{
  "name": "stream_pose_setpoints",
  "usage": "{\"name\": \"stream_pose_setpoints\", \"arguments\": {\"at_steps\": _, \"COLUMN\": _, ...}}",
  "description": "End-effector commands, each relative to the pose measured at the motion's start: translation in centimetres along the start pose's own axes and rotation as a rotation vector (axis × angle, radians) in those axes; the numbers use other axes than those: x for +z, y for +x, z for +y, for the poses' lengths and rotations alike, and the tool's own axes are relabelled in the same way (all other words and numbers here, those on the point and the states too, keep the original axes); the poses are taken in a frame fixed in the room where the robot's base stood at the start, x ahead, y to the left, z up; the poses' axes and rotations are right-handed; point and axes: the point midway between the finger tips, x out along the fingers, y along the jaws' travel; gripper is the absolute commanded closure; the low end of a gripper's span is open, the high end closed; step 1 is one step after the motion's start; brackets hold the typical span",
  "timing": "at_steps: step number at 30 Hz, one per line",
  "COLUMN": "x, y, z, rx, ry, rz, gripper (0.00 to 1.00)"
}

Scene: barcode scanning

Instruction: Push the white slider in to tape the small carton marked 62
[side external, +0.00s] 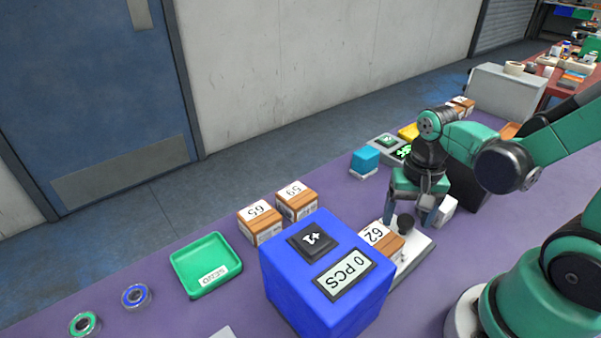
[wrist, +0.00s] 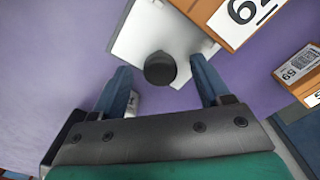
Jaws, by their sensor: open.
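The small carton marked 62 (side external: 379,238) sits on a white plate (side external: 416,251) behind the blue box; part of it shows at the top right of the wrist view (wrist: 232,22). A round black knob (side external: 405,221) stands on the white plate beside the carton. My gripper (side external: 408,213) is open and points down over the knob. In the wrist view the knob (wrist: 160,68) lies between the two spread fingertips, with a gap on each side. A white block (side external: 447,207) shows just right of my gripper. I cannot tell which white part is the slider.
A large blue box (side external: 328,275) reading 0 PCS stands in front of the carton. A green tray (side external: 205,264) and two tape rolls lie further left. A light blue cube (side external: 366,159) stands behind.

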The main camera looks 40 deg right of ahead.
Motion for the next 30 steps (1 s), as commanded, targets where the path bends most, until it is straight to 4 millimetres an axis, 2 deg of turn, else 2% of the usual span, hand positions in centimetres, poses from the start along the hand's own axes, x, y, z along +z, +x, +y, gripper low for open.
{"name": "stream_pose_setpoints", "arguments": {"at_steps": 6, "x": 0.0, "y": 0.01, "z": 0.0, "rx": 0.0, "ry": 0.0, "rz": 0.0, "gripper": 0.3}}
{"name": "stream_pose_setpoints", "arguments": {"at_steps": 12, "x": -0.01, "y": 0.0, "z": 0.0, "rx": 0.0, "ry": 0.0, "rz": 0.0, "gripper": 0.87}}
{"name": "stream_pose_setpoints", "arguments": {"at_steps": 13, "x": -0.01, "y": 0.0, "z": 0.0, "rx": 0.0, "ry": 0.0, "rz": 0.0, "gripper": 0.96}}
{"name": "stream_pose_setpoints", "arguments": {"at_steps": 14, "x": -0.01, "y": 0.0, "z": 0.0, "rx": 0.0, "ry": 0.0, "rz": 0.0, "gripper": 1.0}}
{"name": "stream_pose_setpoints", "arguments": {"at_steps": 30, "x": -0.01, "y": -0.02, "z": 0.0, "rx": 0.001, "ry": 0.0, "rz": 0.0, "gripper": 1.0}}
